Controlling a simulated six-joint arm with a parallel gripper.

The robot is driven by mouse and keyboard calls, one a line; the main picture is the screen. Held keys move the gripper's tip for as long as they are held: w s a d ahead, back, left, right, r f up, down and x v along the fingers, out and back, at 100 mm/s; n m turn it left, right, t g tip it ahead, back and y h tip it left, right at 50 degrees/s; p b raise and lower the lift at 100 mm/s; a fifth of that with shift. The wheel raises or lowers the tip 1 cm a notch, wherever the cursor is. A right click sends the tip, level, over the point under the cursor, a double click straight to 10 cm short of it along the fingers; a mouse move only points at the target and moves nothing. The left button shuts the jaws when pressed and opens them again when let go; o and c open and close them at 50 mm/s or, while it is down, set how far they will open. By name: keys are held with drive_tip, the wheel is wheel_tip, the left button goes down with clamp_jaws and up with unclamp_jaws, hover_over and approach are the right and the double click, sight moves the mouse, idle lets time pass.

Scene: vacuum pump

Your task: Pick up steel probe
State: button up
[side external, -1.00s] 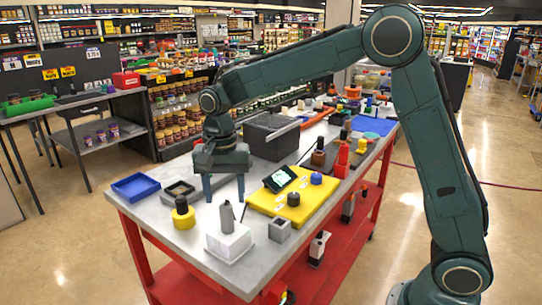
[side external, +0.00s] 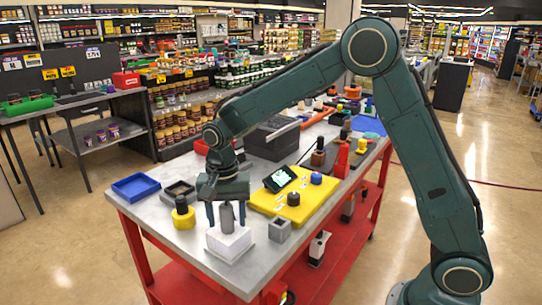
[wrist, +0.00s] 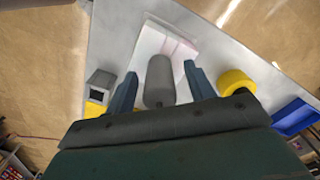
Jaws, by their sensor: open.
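The steel probe looks to be the grey cylinder (side external: 227,219) standing upright on a white block (side external: 230,241) near the front of the table. In the wrist view, the grey cylinder (wrist: 160,82) lies between the two fingers, with a visible gap on each side. My gripper (side external: 226,214) is open, pointing down, with one finger on each side of the cylinder. It also shows in the wrist view (wrist: 160,75). The cylinder's top is partly hidden by the gripper in the side view. I cannot see any contact.
A yellow cylinder with a black top (side external: 183,213) stands close on the left. A small grey box (side external: 279,230) and a yellow plate (side external: 318,198) with a black display (side external: 280,179) are on the right. A blue tray (side external: 136,187) lies at the left edge.

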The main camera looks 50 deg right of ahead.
drive_tip(key=shift+f, duration=0.1)
idle(0.4)
drive_tip(key=c, duration=1.1)
drive_tip(key=shift+c, duration=0.2)
wheel_tip(320, 180, up, 20)
idle(0.5)
